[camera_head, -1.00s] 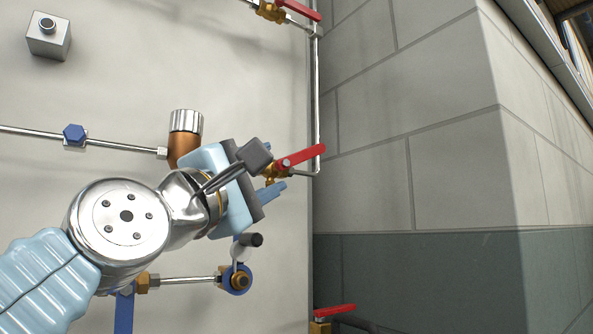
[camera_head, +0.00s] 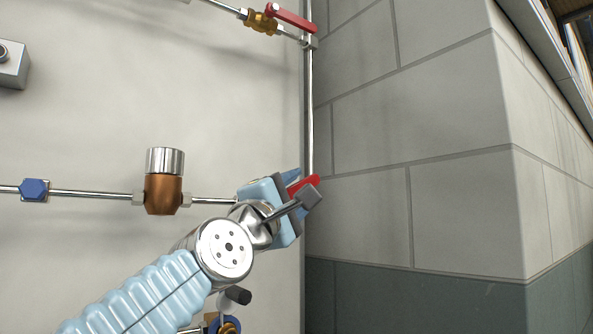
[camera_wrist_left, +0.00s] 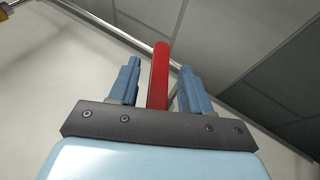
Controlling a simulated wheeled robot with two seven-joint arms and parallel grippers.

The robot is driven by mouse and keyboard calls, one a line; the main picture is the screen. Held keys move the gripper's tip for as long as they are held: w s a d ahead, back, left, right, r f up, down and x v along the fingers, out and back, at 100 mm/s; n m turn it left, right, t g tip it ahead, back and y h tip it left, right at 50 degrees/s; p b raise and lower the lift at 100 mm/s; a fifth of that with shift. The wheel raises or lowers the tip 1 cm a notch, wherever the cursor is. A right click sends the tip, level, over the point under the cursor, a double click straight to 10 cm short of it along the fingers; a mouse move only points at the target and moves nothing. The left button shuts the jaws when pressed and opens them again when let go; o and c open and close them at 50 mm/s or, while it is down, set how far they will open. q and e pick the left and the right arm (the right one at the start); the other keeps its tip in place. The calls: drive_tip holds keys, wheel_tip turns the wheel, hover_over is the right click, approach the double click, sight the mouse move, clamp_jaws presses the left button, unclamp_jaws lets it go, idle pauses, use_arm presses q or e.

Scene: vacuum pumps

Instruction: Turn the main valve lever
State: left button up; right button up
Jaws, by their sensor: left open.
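A red valve lever (camera_head: 304,183) sits by the panel's right edge, at the end of the pipe. It is partly covered by my left gripper (camera_head: 294,180) in the head view. In the left wrist view the red lever (camera_wrist_left: 158,76) stands between the two blue fingers of my left gripper (camera_wrist_left: 160,72). The fingers are open, with a visible gap to the lever on each side. The lever's valve body is hidden behind the gripper. My right gripper is in neither view.
A second red lever (camera_head: 291,18) on a brass valve (camera_head: 260,21) is higher on the panel. A copper fitting with a silver cap (camera_head: 164,180) is left of my gripper. A grey block wall (camera_head: 420,130) stands close on the right. A dark-ended handle (camera_head: 236,296) is below.

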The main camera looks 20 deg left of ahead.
use_arm(q)
drive_tip(key=shift+w+r, duration=0.15)
drive_tip(key=shift+w, duration=0.1)
clamp_jaws()
idle(0.3)
